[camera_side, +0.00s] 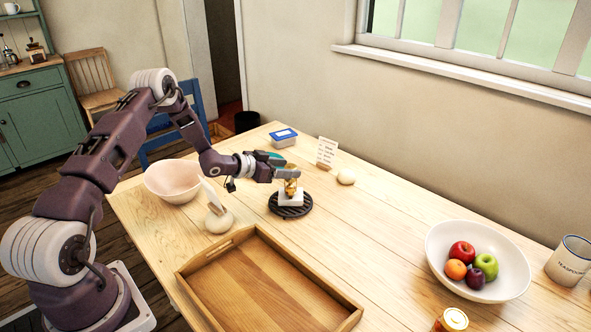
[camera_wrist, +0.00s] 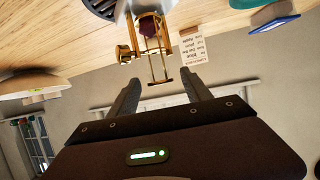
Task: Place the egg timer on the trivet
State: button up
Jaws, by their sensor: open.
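The egg timer (camera_side: 291,186), a small brass frame around a dark red middle, stands over the black round trivet (camera_side: 276,208). A white block (camera_side: 291,198) shows under it on the trivet; I cannot tell whether the block is part of the timer. My gripper (camera_side: 281,172) is at the timer's upper part, coming from the left. In the wrist view the timer (camera_wrist: 151,46) lies just ahead, in line with the gap of my open gripper (camera_wrist: 162,82). Its brass end reaches the level of the fingertips. The trivet's edge (camera_wrist: 101,8) shows behind it.
A pinkish bowl (camera_side: 172,182) and a card on a pale holder (camera_side: 218,221) stand left of the trivet. A wooden tray (camera_side: 262,285) is in front. A blue-lidded box (camera_side: 284,137), another card (camera_side: 326,152) and a pale round object (camera_side: 346,177) are behind.

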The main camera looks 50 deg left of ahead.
jog(key=v, duration=0.2)
jog(key=shift+s+r, duration=0.15)
jog(key=shift+s, duration=0.2)
jog(key=s+d+r+g+y, duration=0.2)
jog(key=s+d+r, duration=0.2)
jog(key=r, duration=0.7)
jog(key=s+d+r+g+y, duration=0.1)
jog(key=s+d+r+y, duration=0.25)
jog(key=r, duration=0.75)
jog(key=s+d+g+h, duration=0.1)
jog(key=s+d, duration=0.3)
jog(key=s, duration=0.6)
jog(key=s+d+r+n+g+h, duration=0.1)
jog(key=s+d, duration=0.4)
jog(key=s, duration=0.6)
jog(key=s+d+r+g+h, duration=0.1)
jog(key=s+d, duration=0.4)
jog(key=s, duration=0.6)
jog(key=shift+d+n+g, duration=0.2)
jog(key=shift+n+g, duration=0.2)
jog(key=shift+g, duration=0.4)
jog(key=shift+o, duration=0.2)
jog(key=shift+s+h, duration=0.1)
jog(key=shift+h, duration=0.15)
